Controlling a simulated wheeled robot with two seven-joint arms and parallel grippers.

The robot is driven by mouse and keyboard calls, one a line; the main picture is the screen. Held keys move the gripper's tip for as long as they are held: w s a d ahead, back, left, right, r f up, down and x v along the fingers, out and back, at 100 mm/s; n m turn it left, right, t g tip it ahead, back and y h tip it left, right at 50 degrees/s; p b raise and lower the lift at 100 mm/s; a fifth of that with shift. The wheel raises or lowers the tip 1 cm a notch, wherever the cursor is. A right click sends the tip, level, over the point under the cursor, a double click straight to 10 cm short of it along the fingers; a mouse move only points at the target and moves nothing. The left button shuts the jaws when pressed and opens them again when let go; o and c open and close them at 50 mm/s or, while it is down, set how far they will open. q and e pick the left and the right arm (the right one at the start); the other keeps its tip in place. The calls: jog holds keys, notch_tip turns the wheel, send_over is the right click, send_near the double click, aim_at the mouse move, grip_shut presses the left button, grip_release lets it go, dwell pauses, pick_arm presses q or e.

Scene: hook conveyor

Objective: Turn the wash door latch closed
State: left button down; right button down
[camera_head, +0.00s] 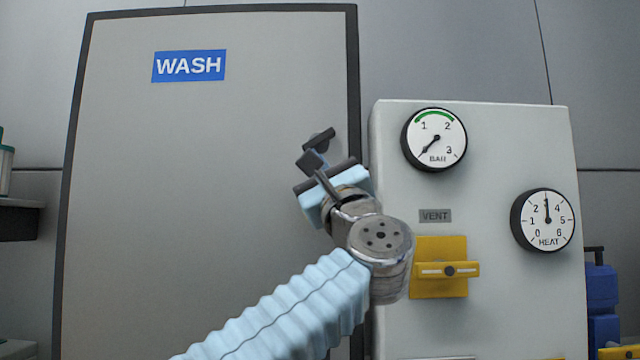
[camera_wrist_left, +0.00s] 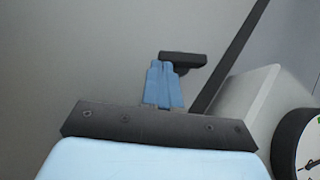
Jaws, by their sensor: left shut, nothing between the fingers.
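The wash door (camera_head: 200,200) is a large grey panel with a dark frame and a blue WASH sign (camera_head: 189,66); it looks shut. Its dark latch handle (camera_head: 319,139) is near the door's right edge, tilted up to the right in the head view. My left gripper (camera_head: 311,160) is shut and empty, its fingertips just below the latch. In the left wrist view the latch (camera_wrist_left: 184,59) shows just beyond the blue fingertips (camera_wrist_left: 163,84). I cannot tell whether they touch. My right gripper is not in view.
A grey panel right of the door carries a BAR gauge (camera_head: 434,139), a HEAT gauge (camera_head: 543,220) and a yellow VENT handle (camera_head: 447,270) close to my left wrist. A shelf (camera_head: 20,205) is at the far left. A blue container (camera_head: 601,300) is at the far right.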

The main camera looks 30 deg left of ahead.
pick_arm(q)
jog(key=m+t, duration=0.1)
jog(key=m+t+h+b, duration=0.1)
jog(key=m+t, duration=0.1)
jog(key=a+m+t+h+b, duration=0.1)
jog(key=m, duration=0.1)
jog(key=shift+s+f, duration=0.1)
jog(key=shift+s, duration=0.2)
jog(key=m+t+h, duration=0.2)
jog(key=m, duration=0.1)
jog(key=m+t+h+b, duration=0.1)
jog(key=m, duration=0.1)
jog(key=shift+s+a+r+t+h, duration=0.2)
jog(key=shift+a+r+t+h, duration=0.1)
jog(key=shift+t+h, duration=0.1)
jog(key=shift+r, duration=0.15)
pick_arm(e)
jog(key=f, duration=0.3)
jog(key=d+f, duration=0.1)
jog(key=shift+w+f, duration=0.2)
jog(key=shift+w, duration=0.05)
pick_arm(q)
jog(key=shift+a+r+b, duration=0.1)
jog(key=shift+a+b, duration=0.05)
jog(key=shift+b, duration=0.15)
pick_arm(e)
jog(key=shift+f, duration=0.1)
